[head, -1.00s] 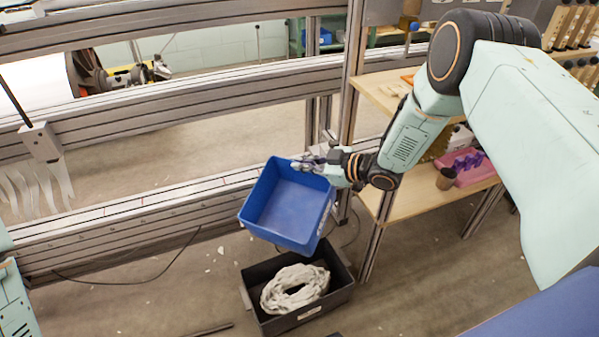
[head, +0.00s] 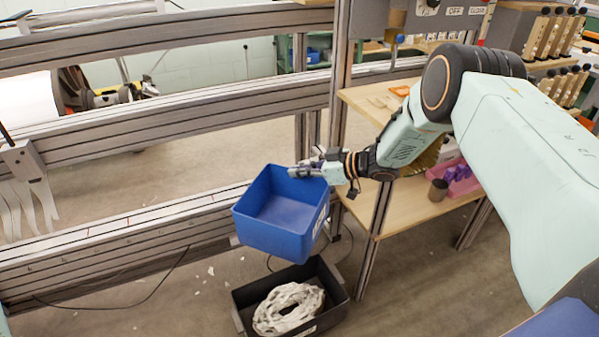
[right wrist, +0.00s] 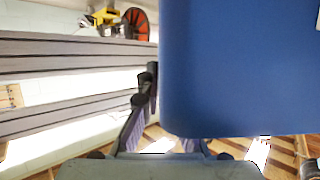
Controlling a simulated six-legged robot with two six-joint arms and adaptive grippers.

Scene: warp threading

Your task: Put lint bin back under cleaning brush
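A blue open bin (head: 283,228), which I take for the lint bin, hangs in the air in the head view and looks empty. My right gripper (head: 308,170) is shut on its far right rim. In the right wrist view, the bin's blue wall (right wrist: 240,70) fills the upper right and hides part of the grip. Pale hanging strips (head: 25,205) at the left rail may be the cleaning brush, but I cannot tell. My left gripper is not in view.
A black crate (head: 335,318) with a coiled white rope (head: 288,308) stands on the floor below the bin. Metal rails (head: 130,232) run behind and left of the bin. A wooden shelf (head: 410,205) with a pink tray (head: 462,180) stands at the right.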

